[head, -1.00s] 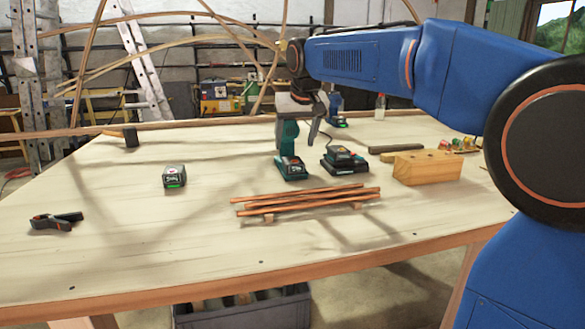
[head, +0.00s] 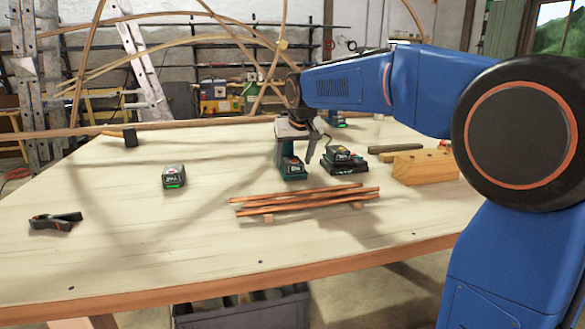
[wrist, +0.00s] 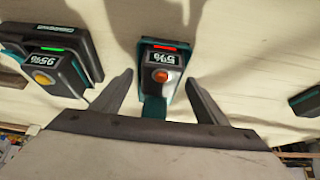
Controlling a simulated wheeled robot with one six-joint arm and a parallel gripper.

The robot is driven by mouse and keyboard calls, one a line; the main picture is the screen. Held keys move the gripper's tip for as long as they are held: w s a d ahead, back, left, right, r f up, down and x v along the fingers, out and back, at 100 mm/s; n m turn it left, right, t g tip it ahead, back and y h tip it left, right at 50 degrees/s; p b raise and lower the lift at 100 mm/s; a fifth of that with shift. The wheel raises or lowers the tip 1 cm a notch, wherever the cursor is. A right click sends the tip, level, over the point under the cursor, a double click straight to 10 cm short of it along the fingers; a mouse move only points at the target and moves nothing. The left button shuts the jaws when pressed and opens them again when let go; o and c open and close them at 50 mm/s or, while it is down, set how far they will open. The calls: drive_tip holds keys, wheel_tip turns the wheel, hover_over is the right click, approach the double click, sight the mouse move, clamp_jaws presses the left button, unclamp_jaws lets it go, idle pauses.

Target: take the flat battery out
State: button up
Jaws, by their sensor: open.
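A teal cordless tool (head: 280,152) stands on the table with a battery as its foot. That battery (wrist: 161,55) shows a red light, a 5% readout and an orange button in the wrist view. It also shows in the head view (head: 293,172). My gripper (wrist: 158,80) is open, pointing down over the tool, with one finger on each side of the battery's near end. I cannot tell whether either finger touches it. My gripper also hides most of the tool's upper part in the head view (head: 297,148).
A black charger (head: 346,168) holds a battery (wrist: 48,70) reading 95% with a green light, close beside the tool. A loose battery (head: 174,177) lies left.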

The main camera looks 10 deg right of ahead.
drive_tip(key=c, duration=1.4)
drive_tip(key=shift+r, duration=0.2)
